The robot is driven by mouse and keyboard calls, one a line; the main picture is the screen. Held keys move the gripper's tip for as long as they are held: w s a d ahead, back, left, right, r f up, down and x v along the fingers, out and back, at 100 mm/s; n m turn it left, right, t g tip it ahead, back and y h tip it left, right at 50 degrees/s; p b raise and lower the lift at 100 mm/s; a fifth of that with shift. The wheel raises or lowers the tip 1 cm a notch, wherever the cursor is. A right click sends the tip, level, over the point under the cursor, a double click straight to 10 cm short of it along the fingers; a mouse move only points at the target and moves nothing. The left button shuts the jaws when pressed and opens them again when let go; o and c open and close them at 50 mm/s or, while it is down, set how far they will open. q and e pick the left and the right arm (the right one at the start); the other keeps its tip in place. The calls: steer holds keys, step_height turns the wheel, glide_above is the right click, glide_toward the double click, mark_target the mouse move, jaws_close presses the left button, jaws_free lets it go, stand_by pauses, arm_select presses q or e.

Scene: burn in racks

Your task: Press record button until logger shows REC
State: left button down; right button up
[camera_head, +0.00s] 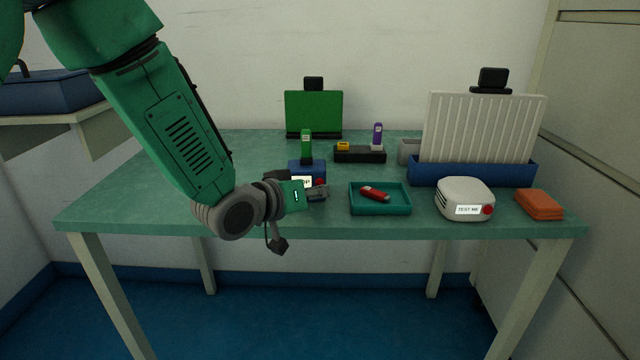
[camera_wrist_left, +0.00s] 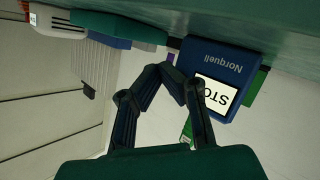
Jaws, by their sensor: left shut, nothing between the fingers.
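The logger (camera_head: 307,165) is a blue box near the front middle of the table, with a white display partly hidden by my left gripper. In the left wrist view the logger (camera_wrist_left: 220,58) bears the name Norquell, and its display (camera_wrist_left: 216,95) shows "STO", the rest cut off from sight. A red button (camera_head: 320,182) shows at the logger's right front. My left gripper (camera_head: 322,192) is shut and empty just in front of the logger; its closed fingers (camera_wrist_left: 180,80) also show in the wrist view. I cannot tell whether they touch the button. My right gripper is out of view.
A teal tray (camera_head: 381,210) with a red stick (camera_head: 374,193) lies right of the logger. A white "TEST ME" box (camera_head: 464,192), an orange case (camera_head: 539,204) and a blue rack (camera_head: 472,175) stand further right. A green stick (camera_head: 306,145) stands upright at the logger.

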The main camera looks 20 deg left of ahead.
arm_select(q)
steer(key=shift+w, duration=0.1)
steer(key=shift+w+a+r+p, duration=0.15)
steer(key=shift+w+p, duration=0.1)
steer(key=shift+p, duration=0.1)
steer(key=shift+w+a, duration=0.2)
steer(key=shift+w, duration=0.35)
stand_by(0.9)
steer(key=shift+s, duration=0.1)
stand_by(0.4)
steer(key=shift+s+d+p, duration=0.35)
steer(key=shift+s, duration=0.5)
steer(key=shift+s+d, duration=0.25)
steer(key=shift+s, duration=0.55)
steer(key=shift+s+d, duration=0.3)
steer(key=shift+s, duration=0.45)
steer(key=shift+s+d, duration=0.25)
steer(key=shift+s, duration=0.55)
